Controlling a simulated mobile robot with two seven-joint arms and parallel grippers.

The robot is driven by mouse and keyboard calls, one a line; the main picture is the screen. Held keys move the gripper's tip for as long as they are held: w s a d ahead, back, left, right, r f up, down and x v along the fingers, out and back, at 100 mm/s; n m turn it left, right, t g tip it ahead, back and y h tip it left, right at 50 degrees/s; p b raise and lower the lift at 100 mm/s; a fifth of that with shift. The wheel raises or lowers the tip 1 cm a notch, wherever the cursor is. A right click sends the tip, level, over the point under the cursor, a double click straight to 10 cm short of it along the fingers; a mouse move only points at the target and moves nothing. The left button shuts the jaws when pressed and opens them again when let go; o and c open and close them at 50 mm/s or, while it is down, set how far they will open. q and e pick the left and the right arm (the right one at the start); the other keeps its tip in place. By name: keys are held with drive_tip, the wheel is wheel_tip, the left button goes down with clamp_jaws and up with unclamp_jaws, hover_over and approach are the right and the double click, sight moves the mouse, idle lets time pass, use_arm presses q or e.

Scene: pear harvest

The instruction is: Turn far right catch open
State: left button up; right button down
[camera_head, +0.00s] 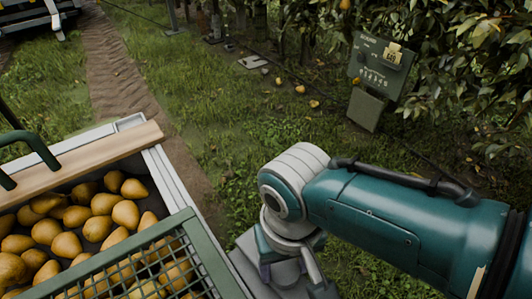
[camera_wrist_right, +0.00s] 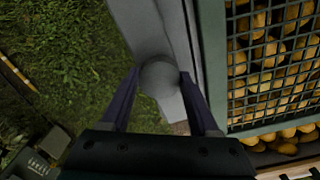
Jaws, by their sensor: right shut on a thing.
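In the right wrist view the catch (camera_wrist_right: 160,76) shows as a round grey knob at the grey metal edge (camera_wrist_right: 152,22) beside the mesh panel (camera_wrist_right: 270,75). My right gripper (camera_wrist_right: 160,88) has one finger on each side of the knob and is shut on it. In the head view my right gripper (camera_head: 287,258) points down at the crate's near right corner, and the catch is hidden under it. How far the catch is turned cannot be told. My left gripper is not in view.
The crate is full of yellow pears (camera_head: 103,204); a wooden board (camera_head: 97,156) and green handle (camera_head: 40,146) are at its far side. A green control box (camera_head: 381,66) stands back right by the trees.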

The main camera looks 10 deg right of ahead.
sight(285, 269)
drive_tip(key=shift+m, duration=0.6)
drive_tip(key=shift+c, duration=0.6)
unclamp_jaws()
drive_tip(key=shift+r, duration=0.15)
wheel_tip(285, 269, up, 9)
drive_tip(key=p, duration=0.6)
drive_tip(key=shift+f, duration=0.2)
drive_tip(key=shift+r+p, duration=0.45)
drive_tip(key=shift+r, duration=0.1)
